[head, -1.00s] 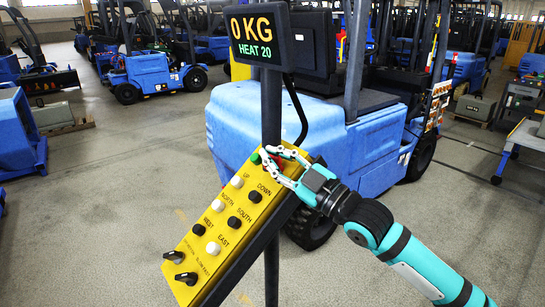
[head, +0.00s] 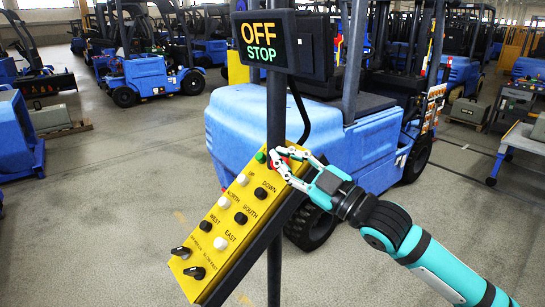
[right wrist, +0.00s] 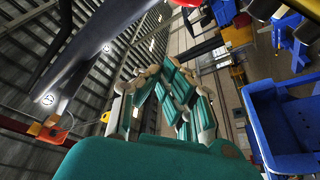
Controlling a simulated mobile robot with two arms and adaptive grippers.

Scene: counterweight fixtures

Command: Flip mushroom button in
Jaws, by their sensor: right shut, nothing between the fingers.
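A yellow control box (head: 232,228) on a dark post carries labelled buttons and two black knobs. The red mushroom button (head: 275,161) is at its upper end, beside a small green button (head: 261,157), and is partly covered by my fingers. My right gripper (head: 277,154) is shut and empty, its fingertips against or just over the red button; I cannot tell exact contact. Its fingers also show in the right wrist view (right wrist: 168,82). The display (head: 263,41) above reads OFF, STOP. My left gripper is not in view.
A blue forklift (head: 330,130) stands close behind the post (head: 273,270). More forklifts (head: 155,75) fill the back. The concrete floor (head: 90,230) at the left is clear.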

